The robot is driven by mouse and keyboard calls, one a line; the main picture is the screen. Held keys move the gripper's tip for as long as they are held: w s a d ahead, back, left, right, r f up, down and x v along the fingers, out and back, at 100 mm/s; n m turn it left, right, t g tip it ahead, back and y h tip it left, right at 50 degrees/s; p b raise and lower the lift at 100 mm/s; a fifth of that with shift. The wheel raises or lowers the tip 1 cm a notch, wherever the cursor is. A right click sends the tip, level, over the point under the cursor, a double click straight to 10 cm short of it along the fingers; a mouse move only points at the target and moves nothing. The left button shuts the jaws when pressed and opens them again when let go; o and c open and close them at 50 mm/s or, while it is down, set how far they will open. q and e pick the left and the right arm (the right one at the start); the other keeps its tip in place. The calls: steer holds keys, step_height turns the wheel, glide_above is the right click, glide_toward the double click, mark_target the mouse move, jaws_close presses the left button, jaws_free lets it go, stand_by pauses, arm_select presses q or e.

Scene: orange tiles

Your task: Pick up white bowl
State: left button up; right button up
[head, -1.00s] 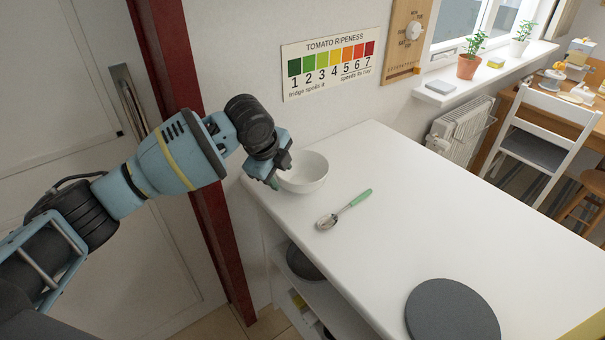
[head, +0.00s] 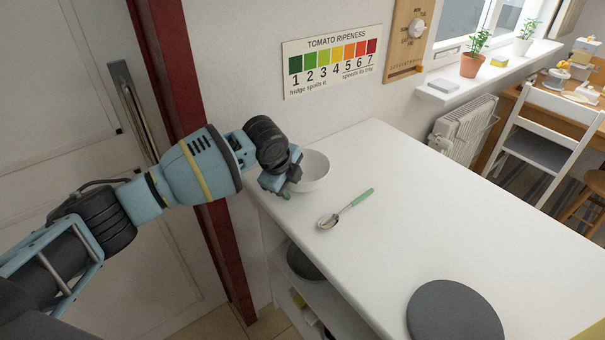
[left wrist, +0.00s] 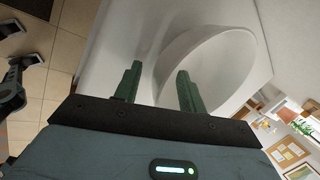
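The white bowl (head: 314,172) stands upright near the back left corner of the white counter. My left gripper (head: 284,190) is at the bowl's near left side in the head view and covers part of it. In the left wrist view the two green fingers (left wrist: 157,88) are apart, with the bowl (left wrist: 205,62) just beyond them. The right finger overlaps the bowl's wall in the picture, and the left finger is over the counter beside it. I cannot tell whether a finger touches the bowl.
A dark round plate (head: 455,312) lies at the front. A wall and a dark red post (head: 172,75) are close to my left arm. The counter's middle is clear.

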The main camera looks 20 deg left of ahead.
arm_select(q)
jaws_close()
arm_select(e)
steer(key=shift+a, duration=0.15)
